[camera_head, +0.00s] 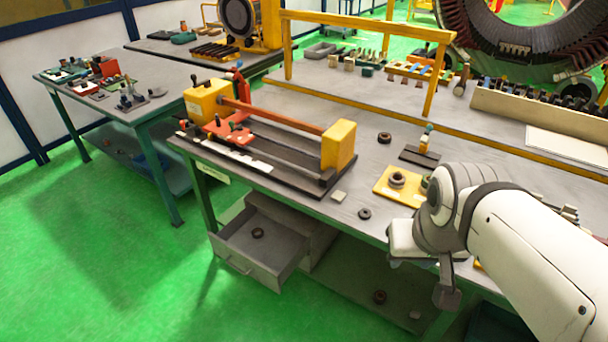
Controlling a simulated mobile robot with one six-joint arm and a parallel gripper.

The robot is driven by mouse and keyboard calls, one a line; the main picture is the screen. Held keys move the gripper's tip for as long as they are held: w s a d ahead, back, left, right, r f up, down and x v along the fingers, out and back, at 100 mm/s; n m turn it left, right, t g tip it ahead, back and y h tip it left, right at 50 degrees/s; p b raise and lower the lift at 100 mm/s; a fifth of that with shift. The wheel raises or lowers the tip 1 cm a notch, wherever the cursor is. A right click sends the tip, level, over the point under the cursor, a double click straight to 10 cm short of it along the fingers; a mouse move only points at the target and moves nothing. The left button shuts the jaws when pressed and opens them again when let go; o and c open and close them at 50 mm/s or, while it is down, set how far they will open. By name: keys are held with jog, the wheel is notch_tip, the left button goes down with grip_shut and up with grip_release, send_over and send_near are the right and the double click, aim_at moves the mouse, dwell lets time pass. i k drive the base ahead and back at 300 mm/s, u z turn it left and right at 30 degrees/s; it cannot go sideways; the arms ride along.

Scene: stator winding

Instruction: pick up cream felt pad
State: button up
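A small, flat, pale cream-grey square (339,196), which looks like the cream felt pad, lies on the grey workbench near its front edge. It is just in front of the yellow end block of the winding fixture. My gripper (447,290) hangs at the right, beyond the bench's front edge, apart from both pieces. One dark finger shows pointing down. My white arm hides the rest, so its opening cannot be seen.
A fixture with yellow end blocks (339,145) stands left of the pad. A dark ring (364,213) lies to the pad's right. A yellow plate (385,188) with rings is farther right. An open drawer (250,262) with a dark ring juts out below the bench.

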aim_at(338, 196)
jog(key=u, duration=0.2)
jog(key=i, duration=1)
